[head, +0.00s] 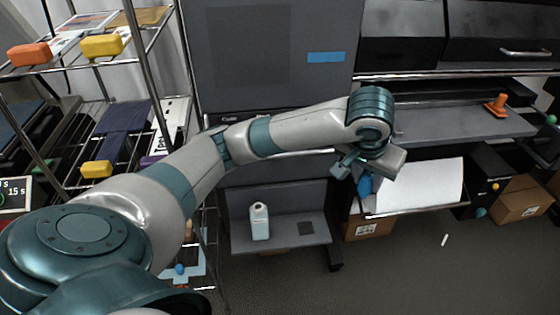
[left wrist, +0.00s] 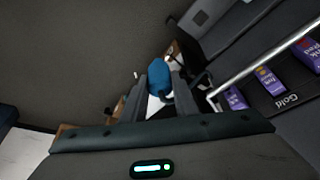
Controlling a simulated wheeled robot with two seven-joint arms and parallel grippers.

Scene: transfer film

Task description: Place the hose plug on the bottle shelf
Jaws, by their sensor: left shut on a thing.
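The blue hose plug (head: 365,186) is held in my left gripper (head: 362,178), which is shut on it. The left wrist view shows the blue plug (left wrist: 159,77) between the two dark fingers (left wrist: 160,90). In the head view, the gripper is in front of a white surface at the right, well to the right of the bottle shelf and above it. The bottle shelf (head: 283,240) is a low grey ledge at the lower middle. A white bottle (head: 260,223) stands on its left part, and a dark square (head: 306,228) lies to the right. My right gripper is not in view.
A wire rack (head: 85,62) with orange and yellow items stands at the left. A white sheet-like surface (head: 425,185) lies at the right. An orange object (head: 497,105) stands on a grey shelf at the far right. Cardboard boxes (head: 522,200) stand on the floor.

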